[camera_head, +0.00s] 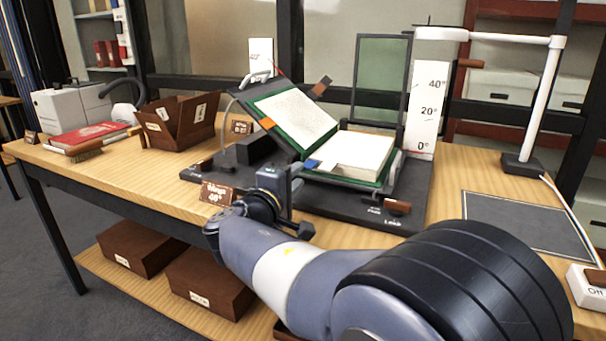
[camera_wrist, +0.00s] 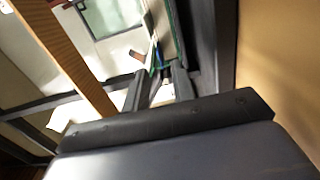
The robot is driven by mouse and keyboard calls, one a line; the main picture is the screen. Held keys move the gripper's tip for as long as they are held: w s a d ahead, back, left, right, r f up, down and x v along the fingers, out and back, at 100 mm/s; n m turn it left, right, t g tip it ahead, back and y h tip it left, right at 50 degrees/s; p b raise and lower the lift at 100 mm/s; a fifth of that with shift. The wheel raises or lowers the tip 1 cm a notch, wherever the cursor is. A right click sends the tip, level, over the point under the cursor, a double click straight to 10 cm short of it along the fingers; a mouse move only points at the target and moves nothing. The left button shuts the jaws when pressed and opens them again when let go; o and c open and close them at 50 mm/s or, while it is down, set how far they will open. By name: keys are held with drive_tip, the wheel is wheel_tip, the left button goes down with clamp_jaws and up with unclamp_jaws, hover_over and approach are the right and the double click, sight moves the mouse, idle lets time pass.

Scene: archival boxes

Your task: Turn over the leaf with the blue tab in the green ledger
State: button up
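The green ledger (camera_head: 383,182) lies open on a dark cradle. Its left side leans up on a sloped board, with an orange tab (camera_head: 267,123) on the edge. Its right side is a thick white page block. The blue tab (camera_head: 312,163) is at the left front of that block. My gripper (camera_head: 290,172) is in front of the ledger, close to the blue tab; whether they touch is unclear. In the wrist view its two fingers (camera_wrist: 160,84) stand apart, with a small blue patch and a green edge showing beyond the gap.
A dark upright pane (camera_head: 381,80) and an angle scale (camera_head: 426,105) stand behind the cradle. A small placard (camera_head: 217,193) stands at its left front. A brown box (camera_head: 177,122) and red book (camera_head: 92,134) are further left. A white lamp (camera_head: 535,110) and grey mat (camera_head: 530,224) are right.

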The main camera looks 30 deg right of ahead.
drive_tip(key=shift+x, duration=2.15)
clamp_jaws()
